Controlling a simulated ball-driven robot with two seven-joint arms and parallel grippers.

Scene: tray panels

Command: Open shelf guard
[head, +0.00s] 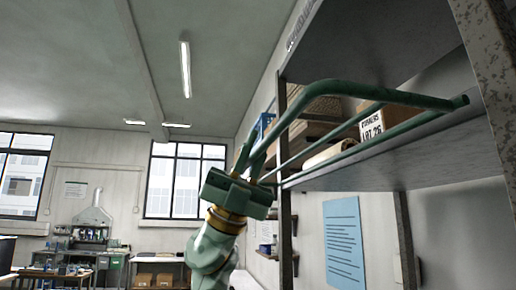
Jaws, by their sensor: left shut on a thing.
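The shelf guard (385,93) is a green tubular rail at the front of the upper shelf (430,155). Its long bar runs out from a bend near the upper middle down toward my left gripper, and its other end meets the shelf at the right. My left gripper (254,157) is shut on the lower left part of the guard bar, seen from below. The exact contact is partly hidden by the fingers. My right gripper is not in view.
A labelled carton (372,124), a brown box (315,108) and a blue item (263,125) sit on the shelf behind the guard. Grey speckled posts (490,60) carry the shelves. A blue sheet (343,243) hangs below. Open room lies left of the shelf.

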